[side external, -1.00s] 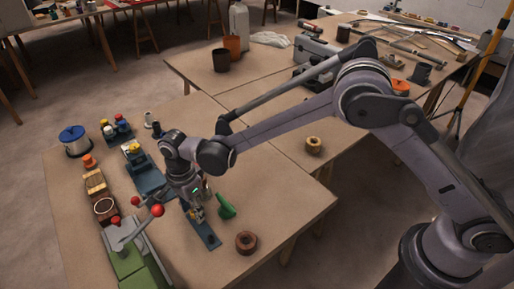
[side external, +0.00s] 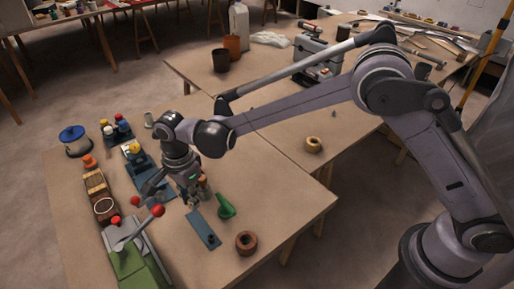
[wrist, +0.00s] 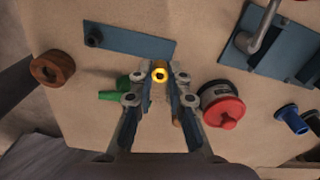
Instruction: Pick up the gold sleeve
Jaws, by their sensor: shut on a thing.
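The gold sleeve (wrist: 159,74) is a small bright ring seen end-on between my fingertips in the wrist view. My gripper (wrist: 160,78) is shut on it. In the side external view my gripper (side external: 193,203) hangs over the table beside the upper end of a flat blue plate (side external: 205,232); the sleeve is too small to make out there. In the wrist view the blue plate (wrist: 135,42) lies beyond the fingertips and bears a short dark peg (wrist: 95,38) near its left end. The sleeve appears apart from the plate.
A green funnel-like piece (side external: 226,209) and a brown ring (side external: 246,243) lie right of my gripper. A red-topped jar (wrist: 224,112) stands close to the right finger in the wrist view. A green machine with red-knobbed levers (side external: 140,262) stands at front left.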

